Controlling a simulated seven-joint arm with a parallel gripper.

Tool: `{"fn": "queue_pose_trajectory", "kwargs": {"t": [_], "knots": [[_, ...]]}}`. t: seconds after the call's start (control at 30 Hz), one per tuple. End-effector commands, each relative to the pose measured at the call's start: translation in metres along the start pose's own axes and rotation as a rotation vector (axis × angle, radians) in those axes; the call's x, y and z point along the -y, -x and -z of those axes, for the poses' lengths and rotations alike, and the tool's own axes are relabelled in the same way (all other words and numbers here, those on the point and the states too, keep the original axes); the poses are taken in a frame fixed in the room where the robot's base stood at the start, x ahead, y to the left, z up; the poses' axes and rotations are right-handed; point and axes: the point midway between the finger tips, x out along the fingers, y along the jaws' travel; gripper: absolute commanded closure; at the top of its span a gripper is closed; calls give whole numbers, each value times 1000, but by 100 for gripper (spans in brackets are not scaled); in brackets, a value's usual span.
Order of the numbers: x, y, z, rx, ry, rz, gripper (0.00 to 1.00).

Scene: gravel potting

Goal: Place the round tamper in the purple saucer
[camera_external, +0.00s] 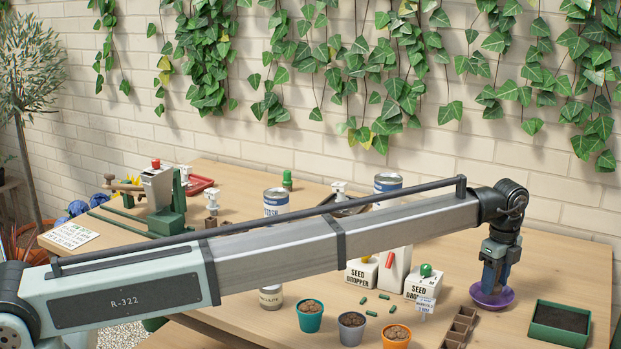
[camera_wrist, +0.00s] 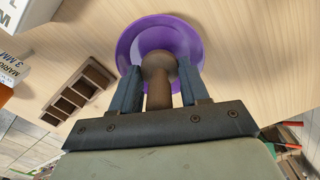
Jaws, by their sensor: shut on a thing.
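The purple saucer (camera_wrist: 130,40) lies on the wooden table; it also shows at the right in the external view (camera_external: 505,300). The round tamper (camera_wrist: 158,92) is brown, with a wide round part and a narrower handle. My gripper (camera_wrist: 160,82) is shut on the tamper, its two blue fingers on either side. In the external view my gripper (camera_external: 490,285) is over the saucer and pointing down. The fingers and tamper hide part of the saucer. I cannot tell whether the tamper touches the saucer's bottom.
A brown seed tray (camera_external: 460,328) stands left of the saucer, and a dark green tray of soil (camera_external: 558,322) stands to its right. Seed dropper boxes (camera_external: 425,284) and several small pots (camera_external: 352,328) are further left. The table behind the saucer is clear.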

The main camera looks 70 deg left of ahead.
Motion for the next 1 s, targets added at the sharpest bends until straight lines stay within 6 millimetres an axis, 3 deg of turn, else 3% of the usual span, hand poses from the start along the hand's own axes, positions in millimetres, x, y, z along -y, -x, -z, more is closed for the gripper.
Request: {"fn": "queue_pose_trajectory", "kwargs": {"t": [0.17,0.57,0.6,0.7,1.0], "knots": [[0,-20,0,0,0,0,87],[0,-23,0,0,0,0,87],[0,-22,0,0,0,0,51],[0,-22,0,0,0,0,44],[0,-19,0,0,0,1,44]]}}
